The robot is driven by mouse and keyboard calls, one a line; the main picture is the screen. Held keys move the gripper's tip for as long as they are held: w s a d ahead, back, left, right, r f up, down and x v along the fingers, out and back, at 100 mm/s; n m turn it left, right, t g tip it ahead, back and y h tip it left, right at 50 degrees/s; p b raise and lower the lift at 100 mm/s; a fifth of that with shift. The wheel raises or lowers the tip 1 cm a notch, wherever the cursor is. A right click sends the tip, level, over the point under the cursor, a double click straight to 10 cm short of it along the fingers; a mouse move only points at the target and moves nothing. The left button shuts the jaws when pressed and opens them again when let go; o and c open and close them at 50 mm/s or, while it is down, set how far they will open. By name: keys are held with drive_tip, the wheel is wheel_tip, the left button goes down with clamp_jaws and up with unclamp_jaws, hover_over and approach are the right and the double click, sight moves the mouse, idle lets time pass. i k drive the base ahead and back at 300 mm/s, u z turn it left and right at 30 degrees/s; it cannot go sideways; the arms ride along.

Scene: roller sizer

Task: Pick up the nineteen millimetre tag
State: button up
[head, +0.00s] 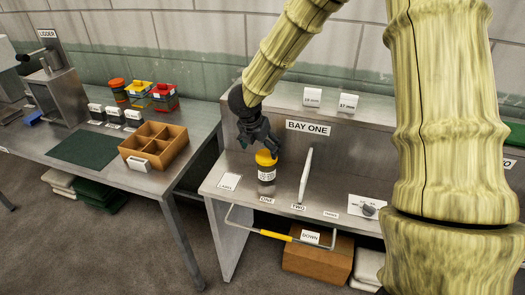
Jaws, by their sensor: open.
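Two small white tags stand on the top ledge of the BAY ONE unit. The left tag (312,97) seems to read 19 mm, though the print is small. The right tag (348,102) carries another millimetre number that I cannot read surely. My gripper (266,150) is open, pointing down at the yellow lid of a labelled jar (267,175) on the bay's shelf. It is below and left of the tags, apart from them. I cannot tell whether its fingers touch the lid.
The BAY ONE sign (308,128) is on the back panel. A pale upright lever (305,175) stands right of the jar, and a knob (369,209) is further right. A bar with a yellow grip (275,235) juts out in front. A wooden divided tray (153,146) sits on the left bench.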

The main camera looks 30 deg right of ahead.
sight(312, 97)
drive_tip(key=z, duration=1.35)
